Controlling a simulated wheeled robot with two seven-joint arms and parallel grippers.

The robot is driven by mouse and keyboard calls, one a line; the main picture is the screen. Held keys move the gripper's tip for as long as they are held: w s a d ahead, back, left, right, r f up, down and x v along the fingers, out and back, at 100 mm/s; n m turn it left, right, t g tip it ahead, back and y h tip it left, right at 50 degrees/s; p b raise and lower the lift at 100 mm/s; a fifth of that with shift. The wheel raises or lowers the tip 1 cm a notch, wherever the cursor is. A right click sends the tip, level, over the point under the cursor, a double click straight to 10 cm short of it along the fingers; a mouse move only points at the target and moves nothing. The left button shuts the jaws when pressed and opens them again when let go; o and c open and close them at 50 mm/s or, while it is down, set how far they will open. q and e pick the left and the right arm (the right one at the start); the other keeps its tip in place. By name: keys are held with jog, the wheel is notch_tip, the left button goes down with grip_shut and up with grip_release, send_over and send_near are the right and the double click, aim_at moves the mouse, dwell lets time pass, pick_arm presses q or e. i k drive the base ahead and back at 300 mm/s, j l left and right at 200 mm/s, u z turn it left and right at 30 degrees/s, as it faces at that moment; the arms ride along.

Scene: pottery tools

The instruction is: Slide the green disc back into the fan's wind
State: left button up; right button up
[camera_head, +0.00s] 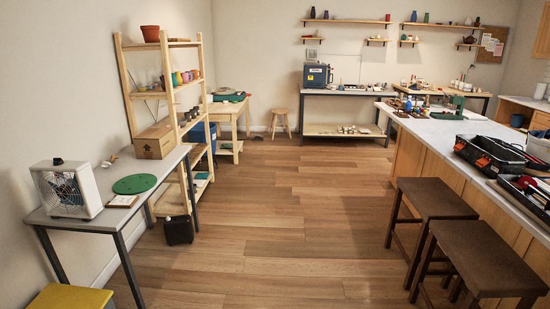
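The green disc (134,184) lies flat on the grey table (164,163) along the left wall. The fan (68,190), a white box fan with a dark grille, stands upright on the same table, at its near left end. The disc is to the right of the fan, with a small gap between them. Neither of my grippers shows in the head view.
A cardboard box (154,142) stands on the table's far end, and a small brown-edged card (122,201) lies near the disc. A yellow stool (72,297) is at the lower left. Two brown stools (433,199) stand by the right counter. The wooden floor (275,220) between is open.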

aim_at(136, 184)
jog(key=i, duration=2.5)
jog(key=i+l+u, duration=0.1)
jog(key=i, duration=1.1)
jog(key=i+l, duration=0.15)
jog(key=i, duration=1.1)
jog(key=i+l+u, duration=0.1)
jog(key=i+u, duration=0.35)
jog(key=i+l+u, duration=0.25)
jog(key=i+u, duration=0.25)
jog(key=i+l+u, duration=0.3)
jog(key=l+u, duration=0.15)
jog(key=i+l+u, duration=0.3)
jog(key=l+u, duration=0.2)
jog(key=i+l+u, duration=0.2)
jog(key=l, duration=0.15)
jog(key=l+u, duration=0.15)
jog(key=l, duration=0.2)
jog(key=i+l+u, duration=0.2)
jog(key=l, duration=0.2)
jog(key=k, duration=0.1)
